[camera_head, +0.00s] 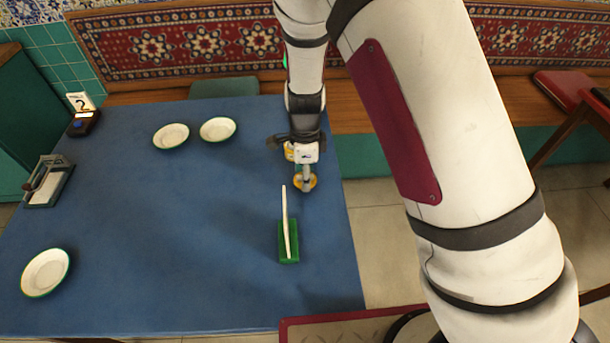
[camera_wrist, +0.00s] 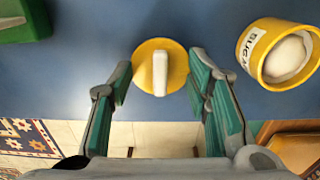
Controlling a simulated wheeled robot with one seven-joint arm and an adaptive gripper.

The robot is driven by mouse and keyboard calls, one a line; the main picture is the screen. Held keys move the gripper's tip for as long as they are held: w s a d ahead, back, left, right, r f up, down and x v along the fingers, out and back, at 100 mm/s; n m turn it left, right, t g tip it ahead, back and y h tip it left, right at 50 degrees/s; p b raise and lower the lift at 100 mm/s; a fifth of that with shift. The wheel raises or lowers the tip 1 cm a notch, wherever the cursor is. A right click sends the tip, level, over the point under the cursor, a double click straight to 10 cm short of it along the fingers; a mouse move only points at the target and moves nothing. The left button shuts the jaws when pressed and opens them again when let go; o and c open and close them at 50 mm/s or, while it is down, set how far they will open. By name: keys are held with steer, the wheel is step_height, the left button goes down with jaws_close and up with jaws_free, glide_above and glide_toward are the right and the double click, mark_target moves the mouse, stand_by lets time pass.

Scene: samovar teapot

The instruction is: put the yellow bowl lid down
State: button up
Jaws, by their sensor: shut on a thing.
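The yellow bowl lid (camera_wrist: 143,62) is a yellow disc with a white bar-shaped handle. In the wrist view it lies between the two fingers of my gripper (camera_wrist: 160,66), which is shut on it. In the head view the lid (camera_head: 306,183) shows just below my gripper (camera_head: 306,171), near the right edge of the blue table. I cannot tell whether the lid touches the table. A yellow bowl (camera_wrist: 251,47) labelled sugar stands open to the right of the lid in the wrist view, with white contents. In the head view it is mostly hidden behind my gripper.
Two white dishes (camera_head: 171,136) (camera_head: 218,129) stand at the back, another (camera_head: 45,272) at front left. A holder (camera_head: 47,182) and card reader (camera_head: 84,122) are at left. The table's middle is clear.

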steer(key=shift+f, duration=0.5)
steer(key=shift+f, duration=0.1)
steer(key=o, duration=1)
